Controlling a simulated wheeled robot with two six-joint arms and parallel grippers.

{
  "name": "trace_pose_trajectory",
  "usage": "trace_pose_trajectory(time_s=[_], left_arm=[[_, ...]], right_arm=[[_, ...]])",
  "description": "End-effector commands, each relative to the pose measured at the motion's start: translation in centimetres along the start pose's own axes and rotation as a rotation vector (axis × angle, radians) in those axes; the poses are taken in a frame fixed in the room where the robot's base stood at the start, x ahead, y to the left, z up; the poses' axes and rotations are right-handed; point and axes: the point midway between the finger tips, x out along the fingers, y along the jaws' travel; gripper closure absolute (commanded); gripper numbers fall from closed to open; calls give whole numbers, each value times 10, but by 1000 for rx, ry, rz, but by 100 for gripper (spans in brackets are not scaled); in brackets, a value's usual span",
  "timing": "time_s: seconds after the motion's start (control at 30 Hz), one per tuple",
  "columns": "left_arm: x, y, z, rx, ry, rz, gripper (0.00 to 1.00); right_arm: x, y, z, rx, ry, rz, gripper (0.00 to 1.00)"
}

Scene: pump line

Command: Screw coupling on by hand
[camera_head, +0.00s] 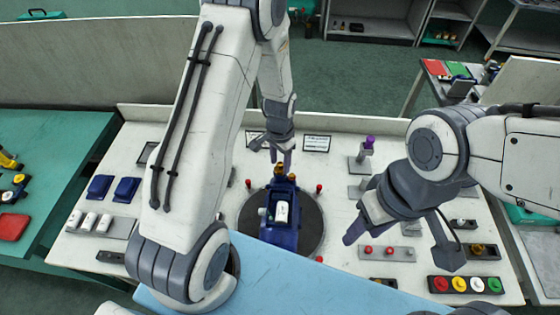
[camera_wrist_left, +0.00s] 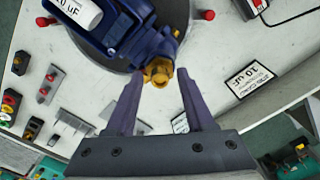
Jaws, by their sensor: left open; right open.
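A blue pump (camera_head: 281,222) with a white labelled cylinder (camera_head: 282,211) in its open top sits on a dark round plate (camera_head: 313,228). A brass coupling (camera_head: 279,171) shows at the pump's far end. In the left wrist view the hexagonal brass coupling (camera_wrist_left: 157,72) is at the end of the blue body (camera_wrist_left: 122,32). My left gripper (camera_head: 281,158) is open, its fingertips on either side of the coupling with visible gaps. Whether the coupling is seated on a thread cannot be told. My right gripper (camera_head: 400,250) is open and empty over the bench's right side.
Red knobs (camera_head: 319,188) stand around the round plate. A purple-topped part (camera_head: 369,143) stands on a grey holder at the right. Coloured buttons (camera_head: 466,285) are at the front right. Blue parts (camera_head: 127,189) and white cylinders (camera_head: 90,219) lie at the left.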

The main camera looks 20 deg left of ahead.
Motion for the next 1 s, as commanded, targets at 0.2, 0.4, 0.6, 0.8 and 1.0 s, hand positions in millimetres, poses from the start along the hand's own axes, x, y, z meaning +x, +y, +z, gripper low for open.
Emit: trace_pose_trajectory(time_s=[0.2,0.4,0.6,0.8,1.0], left_arm=[[0,0,0,1,0,0,100],[0,0,0,22,0,0,100],[0,0,0,230,0,0,100],[0,0,0,306,0,0,100],[0,0,0,313,0,0,100]], right_arm=[[0,0,0,0,0,0,50],[0,0,0,0,0,0,50],[0,0,0,0,0,0,50],[0,0,0,0,0,0,50],[0,0,0,0,0,0,50]])
